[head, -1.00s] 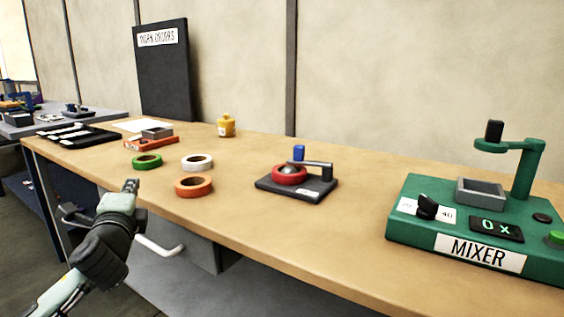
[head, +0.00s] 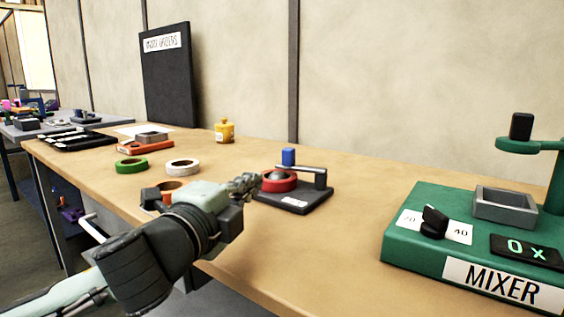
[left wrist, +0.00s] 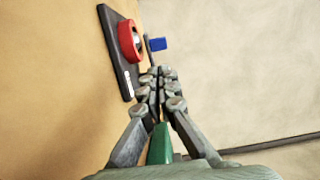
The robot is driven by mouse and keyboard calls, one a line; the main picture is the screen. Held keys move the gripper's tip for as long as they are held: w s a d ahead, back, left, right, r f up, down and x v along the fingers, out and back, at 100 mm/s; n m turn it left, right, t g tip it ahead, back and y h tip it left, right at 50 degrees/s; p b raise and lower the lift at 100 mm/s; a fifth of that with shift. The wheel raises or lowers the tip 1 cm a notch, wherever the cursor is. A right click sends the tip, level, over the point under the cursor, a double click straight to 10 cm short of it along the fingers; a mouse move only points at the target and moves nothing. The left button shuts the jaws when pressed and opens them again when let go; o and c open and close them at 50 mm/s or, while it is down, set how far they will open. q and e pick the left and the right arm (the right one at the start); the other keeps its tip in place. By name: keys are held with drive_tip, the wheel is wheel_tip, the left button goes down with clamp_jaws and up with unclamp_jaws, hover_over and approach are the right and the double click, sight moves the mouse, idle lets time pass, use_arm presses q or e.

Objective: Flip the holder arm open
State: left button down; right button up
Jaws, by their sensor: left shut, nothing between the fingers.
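The holder is a dark base plate (head: 305,201) on the wooden bench, with a red ring (head: 279,182) on it. The grey holder arm (head: 300,169) lies across over the ring from a post at its right, and a blue knob (head: 288,156) stands up at its left end. My left gripper (head: 250,184) is shut and empty, just left of the red ring in the head view. In the left wrist view its closed fingers (left wrist: 160,85) point toward the blue knob (left wrist: 158,44) and cover part of the holder arm. Whether the fingers touch anything cannot be told. My right gripper is not in view.
A green mixer (head: 430,253) stands at the right. A green ring (head: 131,165), a white ring (head: 182,166) and an orange ring, partly behind my left arm, lie to the left. A yellow canister (head: 224,131) stands near the wall. Bench between holder and mixer is clear.

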sight(285, 156)
use_arm(q)
drive_tip(key=shift+w, duration=0.1)
drive_tip(key=x, duration=1.3)
drive_tip(key=shift+w+d, duration=0.15)
drive_tip(key=shift+w, duration=0.25)
drive_tip(key=shift+p, duration=0.35)
